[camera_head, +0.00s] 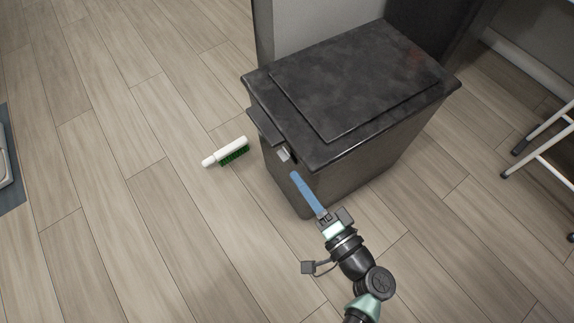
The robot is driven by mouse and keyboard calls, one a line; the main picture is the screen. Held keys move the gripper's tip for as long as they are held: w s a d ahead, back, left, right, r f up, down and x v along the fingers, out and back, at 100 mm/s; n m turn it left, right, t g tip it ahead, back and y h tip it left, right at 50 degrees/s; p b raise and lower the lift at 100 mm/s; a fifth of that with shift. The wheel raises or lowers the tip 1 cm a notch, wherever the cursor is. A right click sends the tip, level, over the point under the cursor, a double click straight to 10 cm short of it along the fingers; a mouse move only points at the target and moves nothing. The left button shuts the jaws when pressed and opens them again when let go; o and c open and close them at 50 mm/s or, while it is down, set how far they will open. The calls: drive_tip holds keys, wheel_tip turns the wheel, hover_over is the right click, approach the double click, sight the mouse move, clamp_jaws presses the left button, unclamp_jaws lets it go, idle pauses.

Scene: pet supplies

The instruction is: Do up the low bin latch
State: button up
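The low bin (335,175) is a dark, mottled box with a flat lid (360,80) lying closed on top. A small silver latch part (284,154) shows on its left front side, just under a dark ledge (266,127). My gripper (329,217) is in front of the bin's near corner, below and right of the latch part. A long blue piece (308,194) extends from my gripper toward the latch part, with a small gap in the picture. I cannot tell whether it is a finger or a held thing. The latch's exact position is too small to tell.
A white brush with green bristles (228,152) lies on the floor left of the bin. A grey panel (320,35) stands behind the bin. White metal legs (545,145) stand at the right. A dark mat (12,180) lies at the left edge. Plank floor between is clear.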

sight(286, 158)
drive_tip(key=b+x, duration=0.1)
drive_tip(key=x, duration=0.5)
drive_tip(key=shift+s, duration=0.1)
clamp_jaws()
